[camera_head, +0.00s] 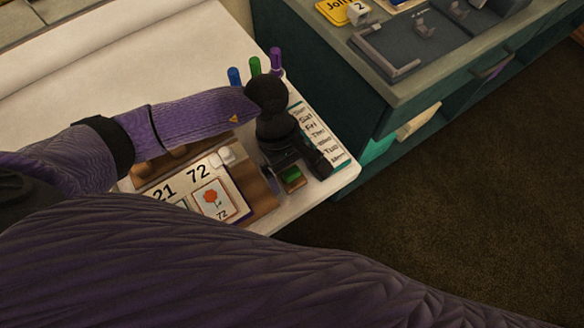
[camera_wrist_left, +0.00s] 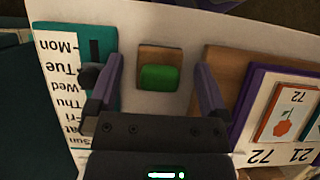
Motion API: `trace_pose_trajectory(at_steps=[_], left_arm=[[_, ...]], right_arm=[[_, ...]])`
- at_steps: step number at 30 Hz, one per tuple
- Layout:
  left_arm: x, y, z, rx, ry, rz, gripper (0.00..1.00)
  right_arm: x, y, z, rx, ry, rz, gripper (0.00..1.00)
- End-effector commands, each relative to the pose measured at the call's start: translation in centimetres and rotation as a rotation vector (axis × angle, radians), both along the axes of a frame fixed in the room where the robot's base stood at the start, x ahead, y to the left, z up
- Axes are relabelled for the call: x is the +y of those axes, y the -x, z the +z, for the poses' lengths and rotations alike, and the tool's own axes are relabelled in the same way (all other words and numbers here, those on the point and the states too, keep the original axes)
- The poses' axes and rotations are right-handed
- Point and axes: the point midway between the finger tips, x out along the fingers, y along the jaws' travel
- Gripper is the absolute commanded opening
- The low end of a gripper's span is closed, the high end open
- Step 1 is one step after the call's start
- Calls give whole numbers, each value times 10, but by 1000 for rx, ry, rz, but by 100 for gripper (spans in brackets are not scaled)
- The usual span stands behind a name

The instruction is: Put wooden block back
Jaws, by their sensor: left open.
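A small wooden block (camera_head: 292,185) with a green face lies on the white table near its front edge, partly under my left gripper. In the left wrist view the block (camera_wrist_left: 160,53) sits between the two spread fingers, with bare table on both sides of it. My left gripper (camera_head: 297,172) is open and points down over the block. It also shows in the left wrist view (camera_wrist_left: 158,75), with no finger visibly touching the block. My right gripper is out of view.
A weekday strip (camera_head: 320,141) lies right of my left gripper. A brown wooden board (camera_head: 255,190) with number and flower cards (camera_head: 218,197) lies to its left. Blue, green and purple markers (camera_head: 255,66) stand behind. A dark green cabinet (camera_head: 340,90) stands right of the white table (camera_head: 345,178).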

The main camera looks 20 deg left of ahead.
Motion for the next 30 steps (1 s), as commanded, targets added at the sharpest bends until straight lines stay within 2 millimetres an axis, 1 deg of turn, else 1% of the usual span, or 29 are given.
trace_pose_trajectory(at_steps=[2, 4, 5, 9, 12, 16, 18, 21, 30], left_arm=[[0, 0, 4, -1, 1, 0, 99], [3, -3, 13, -4, -1, 0, 99], [5, -5, 20, -5, -1, 0, 99], [18, -15, 58, -7, -1, 1, 99], [26, -21, 83, -6, -1, 1, 99], [34, -27, 105, -4, 1, 2, 99], [36, -28, 111, -2, -1, 0, 99], [37, -29, 114, -1, 1, 0, 99], [37, -29, 113, 0, 0, 0, 99]], right_arm=[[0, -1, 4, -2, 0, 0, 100], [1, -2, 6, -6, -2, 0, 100], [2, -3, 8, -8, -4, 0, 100], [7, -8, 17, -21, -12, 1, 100], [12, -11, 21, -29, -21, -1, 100], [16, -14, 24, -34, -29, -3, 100], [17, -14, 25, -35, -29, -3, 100], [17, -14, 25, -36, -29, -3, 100], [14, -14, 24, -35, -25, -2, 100]])
